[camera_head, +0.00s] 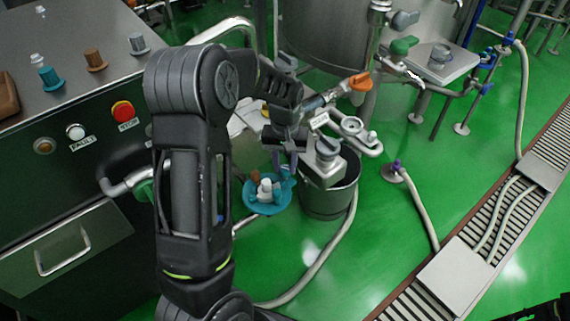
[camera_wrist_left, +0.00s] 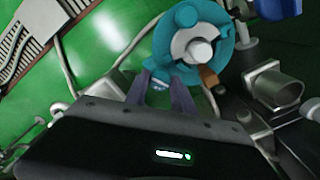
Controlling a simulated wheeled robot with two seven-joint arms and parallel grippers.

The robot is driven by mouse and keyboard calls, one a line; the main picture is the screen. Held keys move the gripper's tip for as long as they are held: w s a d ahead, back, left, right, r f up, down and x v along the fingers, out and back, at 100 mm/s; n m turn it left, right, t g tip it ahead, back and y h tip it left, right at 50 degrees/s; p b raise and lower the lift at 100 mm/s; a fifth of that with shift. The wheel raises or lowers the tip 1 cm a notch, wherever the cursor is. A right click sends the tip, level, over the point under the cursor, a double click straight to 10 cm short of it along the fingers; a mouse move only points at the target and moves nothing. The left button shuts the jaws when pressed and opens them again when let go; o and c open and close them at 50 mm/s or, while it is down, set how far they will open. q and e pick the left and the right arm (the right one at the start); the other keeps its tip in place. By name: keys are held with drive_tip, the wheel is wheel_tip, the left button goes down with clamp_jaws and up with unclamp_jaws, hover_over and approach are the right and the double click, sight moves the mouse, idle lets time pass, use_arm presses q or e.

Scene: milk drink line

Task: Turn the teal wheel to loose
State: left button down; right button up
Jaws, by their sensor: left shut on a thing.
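The teal wheel (camera_head: 266,207) is a round disc with a pale hub, left of a steel bucket in the head view. It also shows at the top of the left wrist view (camera_wrist_left: 224,38), with its pale hub facing the camera. My left gripper (camera_head: 284,168) reaches down to the wheel's upper edge. In the left wrist view the two fingers (camera_wrist_left: 163,88) point at the wheel's near rim and are shut on it. The fingertips are partly hidden by the rim. My right gripper is not in view.
A steel bucket (camera_head: 328,196) stands right of the wheel, below pipes with an orange handle (camera_head: 359,81). A dark control cabinet (camera_head: 67,235) with a red stop button (camera_head: 123,111) fills the left. A hose (camera_head: 318,262) curves over the green floor. A floor drain (camera_head: 490,222) runs at right.

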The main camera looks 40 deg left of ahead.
sight(285, 168)
use_arm(q)
drive_tip(key=c, duration=1.1)
unclamp_jaws()
drive_tip(key=shift+o, duration=0.2)
wheel_tip(285, 168, up, 8)
drive_tip(key=shift+f, duration=0.1)
drive_tip(key=shift+w, duration=0.1)
